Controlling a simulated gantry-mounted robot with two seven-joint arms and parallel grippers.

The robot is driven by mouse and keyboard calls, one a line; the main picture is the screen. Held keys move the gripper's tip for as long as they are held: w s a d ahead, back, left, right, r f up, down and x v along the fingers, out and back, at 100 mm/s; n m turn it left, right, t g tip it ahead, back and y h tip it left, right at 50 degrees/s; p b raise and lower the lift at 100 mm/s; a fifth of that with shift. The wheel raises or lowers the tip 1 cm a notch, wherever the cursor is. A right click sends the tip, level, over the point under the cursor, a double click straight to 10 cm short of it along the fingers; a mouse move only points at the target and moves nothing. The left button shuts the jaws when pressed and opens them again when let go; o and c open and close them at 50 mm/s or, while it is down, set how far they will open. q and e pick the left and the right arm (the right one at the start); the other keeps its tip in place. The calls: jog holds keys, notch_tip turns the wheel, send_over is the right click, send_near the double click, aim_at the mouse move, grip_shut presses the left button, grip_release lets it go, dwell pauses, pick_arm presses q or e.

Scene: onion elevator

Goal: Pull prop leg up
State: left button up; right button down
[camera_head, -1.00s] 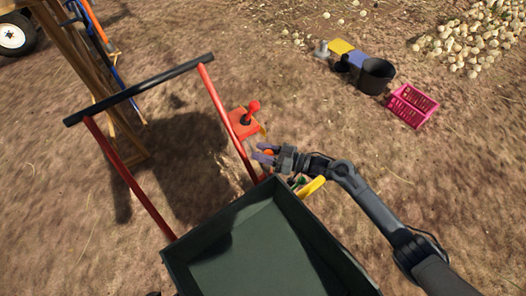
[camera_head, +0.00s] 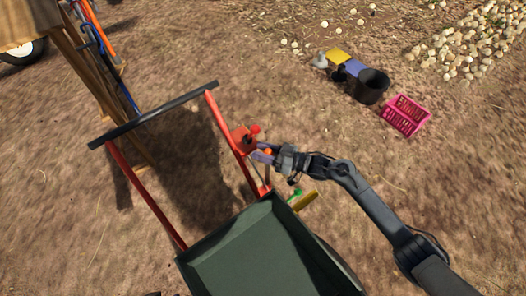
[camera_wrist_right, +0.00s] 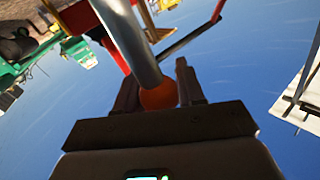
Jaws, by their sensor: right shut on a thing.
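A red bracket with a red knob (camera_head: 245,138) sits on the frame just beyond the fingertips. My left gripper is not in view.
A black crossbar (camera_head: 155,115) joins the red handle bars. A yellow part (camera_head: 303,201) is by the bin's side. A pink crate (camera_head: 405,115), a black bucket (camera_head: 371,86) and an onion heap (camera_head: 472,47) lie at upper right. Bare soil lies between.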

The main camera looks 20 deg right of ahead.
jog(key=shift+r, duration=0.7)
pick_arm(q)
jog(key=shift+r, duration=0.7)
pick_arm(e)
jog(key=shift+r, duration=0.15)
jog(key=c, duration=1)
grip_release()
jog(key=shift+o, duration=1.4)
jog(key=shift+f, duration=0.25)
